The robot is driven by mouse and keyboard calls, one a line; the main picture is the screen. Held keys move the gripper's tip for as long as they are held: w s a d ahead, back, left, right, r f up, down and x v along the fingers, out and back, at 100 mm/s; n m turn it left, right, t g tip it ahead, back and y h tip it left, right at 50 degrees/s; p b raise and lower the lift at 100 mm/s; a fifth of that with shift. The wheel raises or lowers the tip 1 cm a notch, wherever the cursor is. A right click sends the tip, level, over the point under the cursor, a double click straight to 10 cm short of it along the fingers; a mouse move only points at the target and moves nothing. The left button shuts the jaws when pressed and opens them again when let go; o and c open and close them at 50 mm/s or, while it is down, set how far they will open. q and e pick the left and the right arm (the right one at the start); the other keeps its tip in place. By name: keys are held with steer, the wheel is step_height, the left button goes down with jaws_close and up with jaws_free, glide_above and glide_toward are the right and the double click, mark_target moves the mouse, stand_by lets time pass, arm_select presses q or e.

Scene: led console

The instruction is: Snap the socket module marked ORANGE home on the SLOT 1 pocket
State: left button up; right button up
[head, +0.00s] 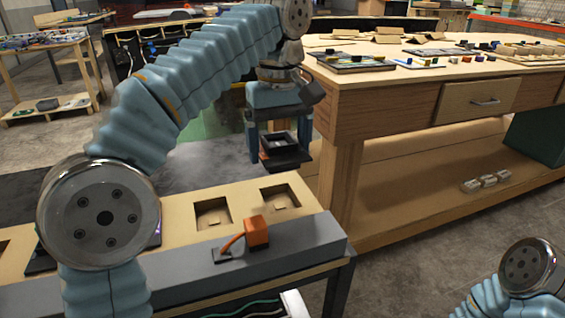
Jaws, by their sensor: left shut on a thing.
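My left gripper (280,142) is shut on a dark, square-framed socket module (285,155) and holds it in the air above the rightmost pocket. The module is roughly level; no marking on it can be read. The tan console panel has an empty square pocket (280,197) at its right end and another empty pocket (212,213) to the left of it. No slot labels can be read from here. My right gripper is out of the picture; only part of my right arm shows at the lower right.
An orange block (256,232) with an orange cable stands on the grey ledge (305,243) in front of the pockets. A dark piece partly shows behind my left arm. A wooden workbench (395,110) with several small parts stands to the right, close to the console's end.

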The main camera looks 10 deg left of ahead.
arm_select(q)
step_height(320, 180, down, 5)
steer(key=shift+f, duration=0.4)
step_height(320, 180, down, 2)
steer(key=b, duration=0.2)
steer(key=shift+f+b, duration=0.25)
steer(key=shift+b, duration=0.15)
steer(key=shift+s+d+r, duration=0.1)
steer(key=shift+s+d, duration=0.05)
steer(key=shift+s, duration=0.05)
steer(key=shift+f, duration=0.55)
stand_by(1.4)
steer(key=o, duration=1)
steer(key=shift+c, duration=0.2)
